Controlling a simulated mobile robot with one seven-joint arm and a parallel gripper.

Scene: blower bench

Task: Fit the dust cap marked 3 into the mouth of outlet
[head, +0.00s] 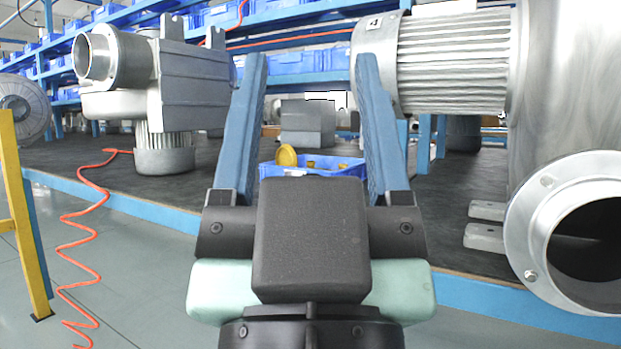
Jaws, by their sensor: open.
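My gripper (311,60) is in the middle of the head view, its two blue fingers wide apart with nothing between them. Behind it, seen between the fingers, a yellow round dust cap (286,155) leans up at the left inside a small blue bin (312,171). More yellow shows lower in the bin, partly hidden. I cannot read a 3 on any cap. A large metal outlet (537,222) with a dark open mouth is at the right, near the bench edge. Another open outlet (97,57) is on the blower at the upper left.
A ribbed motor (452,65) with a small tag stands at the upper right. A coiled orange hose (75,235) hangs over the bench's blue front edge (130,200). A yellow post (22,215) is at far left. Dark bench top is clear left of the bin.

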